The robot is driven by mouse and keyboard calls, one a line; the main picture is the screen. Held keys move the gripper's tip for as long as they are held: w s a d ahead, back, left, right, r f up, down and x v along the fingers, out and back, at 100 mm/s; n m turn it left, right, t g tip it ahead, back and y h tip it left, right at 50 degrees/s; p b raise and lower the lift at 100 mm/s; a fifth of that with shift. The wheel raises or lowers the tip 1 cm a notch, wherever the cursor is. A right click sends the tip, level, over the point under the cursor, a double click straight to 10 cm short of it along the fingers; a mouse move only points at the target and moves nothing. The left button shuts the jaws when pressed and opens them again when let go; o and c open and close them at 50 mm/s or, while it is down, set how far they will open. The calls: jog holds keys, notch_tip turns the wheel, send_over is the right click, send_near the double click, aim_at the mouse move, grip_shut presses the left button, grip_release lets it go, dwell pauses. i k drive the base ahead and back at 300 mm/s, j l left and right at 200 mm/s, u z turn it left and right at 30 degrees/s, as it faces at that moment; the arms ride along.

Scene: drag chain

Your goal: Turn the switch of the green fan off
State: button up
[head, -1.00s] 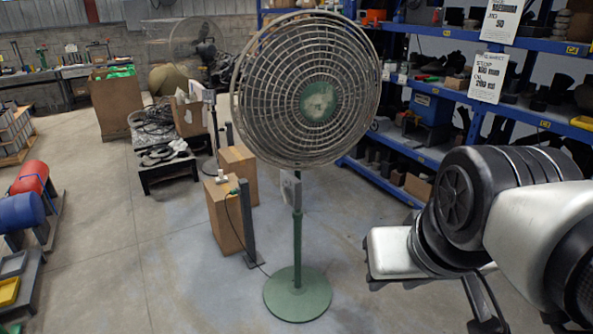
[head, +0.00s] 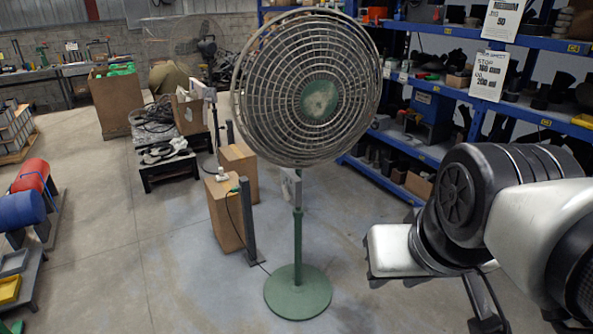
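The green fan (head: 298,290) stands upright on its round green base in the middle of the head view. Its large round wire guard (head: 270,110) has a green hub (head: 319,101) at the center. A small grey box, seemingly the switch box (head: 291,187), sits on the pole just under the guard and is partly hidden by it. The switch position cannot be made out. My arm shows at the right, apart from the fan; the end part of my gripper (head: 482,310) is partly in view low at the right, and its fingers cannot be made out clearly.
Cardboard boxes (head: 226,215) and a dark post (head: 247,222) stand left of the fan. A second fan (head: 172,45) stands behind at the left. Blue shelves (head: 430,150) fill the back right. The floor (head: 140,270) left of the fan's base is clear.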

aim_at(287, 198)
jog(key=i+j+u, duration=0.2)
jog(key=i+j, duration=1.6)
jog(key=i, duration=0.6)
jog(key=l+u, duration=0.05)
